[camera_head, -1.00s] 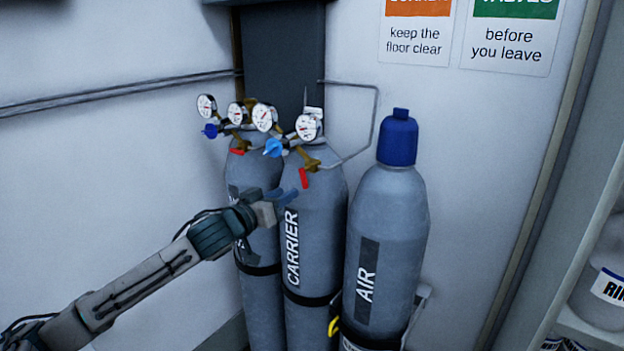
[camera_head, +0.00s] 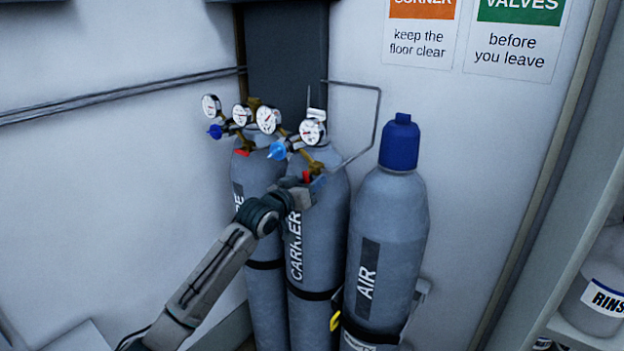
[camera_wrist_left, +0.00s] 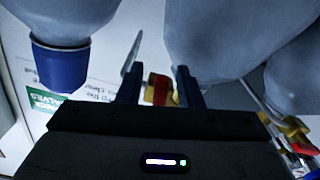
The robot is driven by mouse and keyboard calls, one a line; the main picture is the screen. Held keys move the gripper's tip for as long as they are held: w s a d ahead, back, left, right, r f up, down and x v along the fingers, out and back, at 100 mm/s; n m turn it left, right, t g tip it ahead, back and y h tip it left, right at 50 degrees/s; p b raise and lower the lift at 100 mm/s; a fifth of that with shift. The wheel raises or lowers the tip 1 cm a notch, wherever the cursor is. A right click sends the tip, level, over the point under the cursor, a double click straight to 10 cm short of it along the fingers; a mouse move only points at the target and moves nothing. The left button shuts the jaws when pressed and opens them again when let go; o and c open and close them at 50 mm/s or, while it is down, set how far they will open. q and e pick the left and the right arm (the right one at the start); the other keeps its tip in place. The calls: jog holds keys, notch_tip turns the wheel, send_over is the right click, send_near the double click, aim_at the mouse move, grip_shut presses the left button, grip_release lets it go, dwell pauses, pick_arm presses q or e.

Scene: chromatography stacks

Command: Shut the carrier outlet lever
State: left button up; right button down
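The carrier cylinder (camera_head: 318,240) stands upright in the middle of the corner. Its red outlet lever (camera_head: 306,176) shows only in part below the brass regulator, behind my gripper. My left gripper (camera_head: 311,184) is at the lever, in front of the cylinder's shoulder. In the left wrist view the two dark fingers (camera_wrist_left: 160,88) are apart, with the red lever (camera_wrist_left: 160,92) and its brass fitting showing between them. I see gaps beside the lever, so the fingers do not look closed on it. My right gripper is not in view.
A blue-capped AIR cylinder (camera_head: 385,250) stands to the right. Another cylinder (camera_head: 250,172) with a red lever stands close on the left. Gauges and a blue knob (camera_head: 278,150) sit just above my gripper.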

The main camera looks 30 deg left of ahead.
pick_arm(q)
grip_shut()
jog(key=m, duration=0.1)
jog(key=m+b, duration=0.1)
jog(key=m, duration=0.1)
jog(key=shift+w+a, duration=0.1)
jog(key=shift+a, duration=0.3)
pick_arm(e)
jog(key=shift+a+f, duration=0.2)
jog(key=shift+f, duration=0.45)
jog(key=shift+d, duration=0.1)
pick_arm(q)
grip_release()
jog(key=shift+f, duration=0.1)
